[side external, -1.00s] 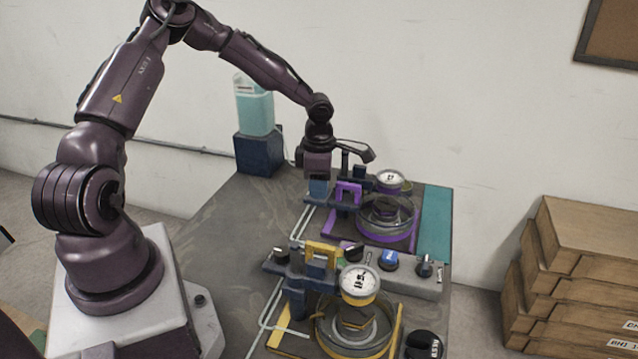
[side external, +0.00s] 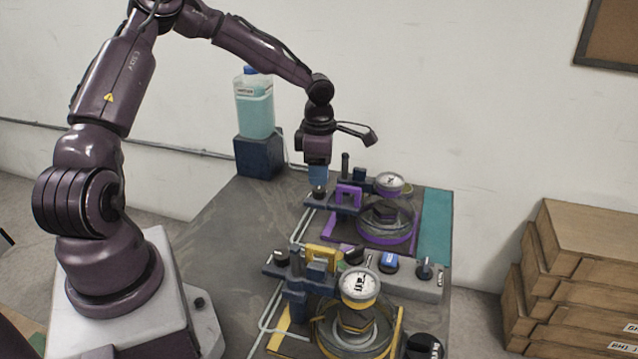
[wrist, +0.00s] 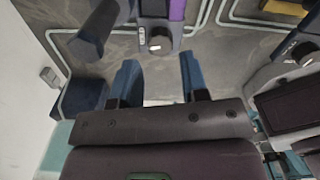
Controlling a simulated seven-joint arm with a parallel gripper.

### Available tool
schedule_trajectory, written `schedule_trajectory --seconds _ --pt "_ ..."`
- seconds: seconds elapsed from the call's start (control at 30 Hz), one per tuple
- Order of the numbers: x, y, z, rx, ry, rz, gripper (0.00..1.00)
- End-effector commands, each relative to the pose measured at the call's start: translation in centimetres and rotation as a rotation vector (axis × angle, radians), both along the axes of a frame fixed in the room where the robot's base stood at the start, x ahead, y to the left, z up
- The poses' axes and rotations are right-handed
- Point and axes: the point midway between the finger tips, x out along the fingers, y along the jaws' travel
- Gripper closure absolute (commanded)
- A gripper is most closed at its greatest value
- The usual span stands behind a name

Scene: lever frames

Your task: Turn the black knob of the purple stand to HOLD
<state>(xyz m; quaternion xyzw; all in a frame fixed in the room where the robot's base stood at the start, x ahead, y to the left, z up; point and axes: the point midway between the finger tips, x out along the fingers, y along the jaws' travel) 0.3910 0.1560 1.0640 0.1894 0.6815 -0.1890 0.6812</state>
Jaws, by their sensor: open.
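The purple stand (side external: 348,190) is at the far side of the table, with a dark blue arm and a round gauge (side external: 389,181). Its black knob (side external: 319,194) sits at the left end of that arm. In the wrist view the knob (wrist: 159,41) shows a pale mark, beside a small label too small to read; I cannot tell its setting. My gripper (side external: 318,184) is open and empty, pointing down just above the knob. In the wrist view its two blue fingers (wrist: 158,72) are apart, with the knob showing beyond their tips.
A yellow stand (side external: 320,252) with its own knob (side external: 281,257) and gauge is nearer the camera. A grey panel with several knobs (side external: 389,262) lies between the stands. A teal bottle (side external: 255,112) on a blue block stands behind left. The table's left part is clear.

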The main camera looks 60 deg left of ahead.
Motion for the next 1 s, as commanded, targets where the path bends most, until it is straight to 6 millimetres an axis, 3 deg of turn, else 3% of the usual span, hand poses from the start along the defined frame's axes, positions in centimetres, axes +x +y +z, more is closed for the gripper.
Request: schedule_trajectory --seconds 0.2,0.4,0.87,1.0 --pt "0.0 0.1 5.0 0.004 -0.003 0.002 0.59" --pt "0.0 0.1 7.9 0.003 -0.001 0.002 0.59" --pt "0.0 0.0 8.7 0.0 0.0 0.004 0.59" --pt "1.7 0.4 8.7 0.026 -0.1 0.013 0.59"
